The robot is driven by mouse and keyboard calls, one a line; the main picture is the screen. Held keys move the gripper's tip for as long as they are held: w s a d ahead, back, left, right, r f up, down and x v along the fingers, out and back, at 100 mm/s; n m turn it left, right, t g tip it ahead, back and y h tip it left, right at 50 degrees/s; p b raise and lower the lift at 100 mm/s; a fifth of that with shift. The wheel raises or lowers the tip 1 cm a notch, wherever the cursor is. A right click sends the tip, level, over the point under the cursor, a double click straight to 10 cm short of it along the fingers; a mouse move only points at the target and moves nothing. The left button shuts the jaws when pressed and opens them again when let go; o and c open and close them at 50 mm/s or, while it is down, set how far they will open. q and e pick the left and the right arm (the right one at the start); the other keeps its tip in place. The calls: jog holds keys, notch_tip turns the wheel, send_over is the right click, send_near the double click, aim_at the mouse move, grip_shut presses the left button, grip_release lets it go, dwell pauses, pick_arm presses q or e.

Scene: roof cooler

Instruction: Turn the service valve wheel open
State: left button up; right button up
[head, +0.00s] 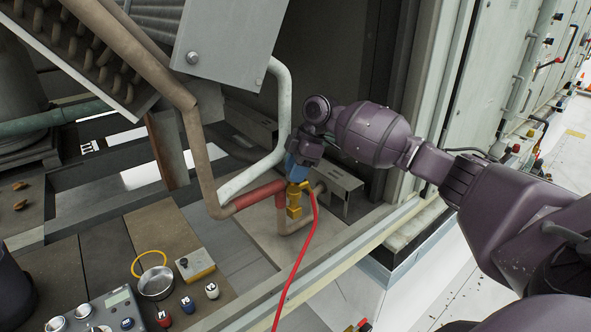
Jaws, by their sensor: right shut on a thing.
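The service valve (294,198) is a brass fitting on the pipework inside the open cabinet, near the middle of the head view. A blue part (296,171), which looks like its wheel, sits at its top. My right gripper (299,158) reaches in from the right and is shut on this wheel from above. The gripper and wrist hide much of the wheel, so its turn angle cannot be told. My left gripper is not in view.
A red hose (299,268) hangs from the valve. A red-banded pipe (258,194) and pale pipe (255,172) run close by on the left. A gauge device (97,316), a round tin (156,283) and small caps lie at lower left. The cabinet's sill (345,250) lies below the arm.

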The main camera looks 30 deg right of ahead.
dwell(0.4)
jog(key=o, duration=0.9)
jog(key=shift+r, duration=0.1)
pick_arm(q)
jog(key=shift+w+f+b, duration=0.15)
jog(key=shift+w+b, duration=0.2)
jog(key=shift+b, duration=0.35)
pick_arm(e)
jog(key=v, duration=1)
jog(key=shift+r, duration=0.35)
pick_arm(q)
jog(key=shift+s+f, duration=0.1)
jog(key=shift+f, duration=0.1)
pick_arm(e)
jog(key=shift+d, duration=0.1)
jog(key=shift+f, duration=0.1)
